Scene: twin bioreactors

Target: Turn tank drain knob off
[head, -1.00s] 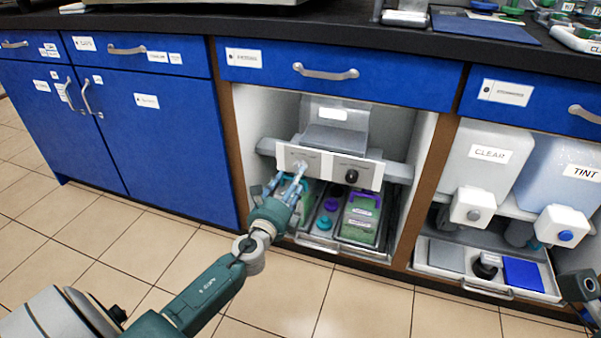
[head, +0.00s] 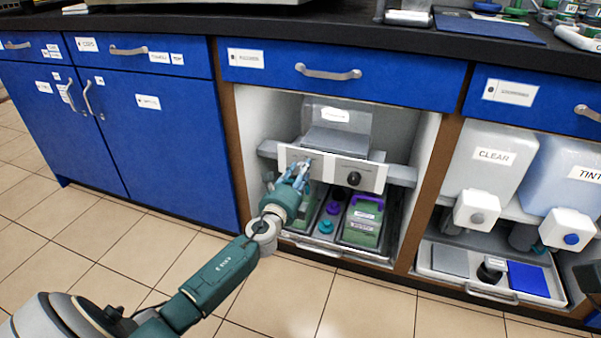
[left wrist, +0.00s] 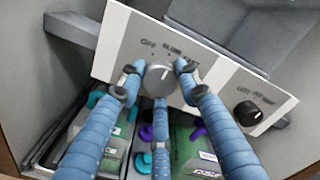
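A white control panel (head: 370,176) sits in the open cabinet bay. In the left wrist view it carries a grey knob (left wrist: 158,81) marked OFF, SLOW and FAST. A black knob (left wrist: 247,113) is on its right part, under a label that seems to read LEFT OFF RIGHT; it also shows in the head view (head: 353,179). My left gripper (head: 296,172) is at the panel's left part. In the left wrist view its three blue fingers (left wrist: 159,82) are spread around the grey knob, two above its sides and one below. I cannot tell whether they touch it.
Below the panel, a tray holds green containers (head: 362,222) with purple and teal caps. To the right, a CLEAR tank (head: 490,160) and a TINT tank (head: 570,175) have their own taps. Brown posts edge the bay.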

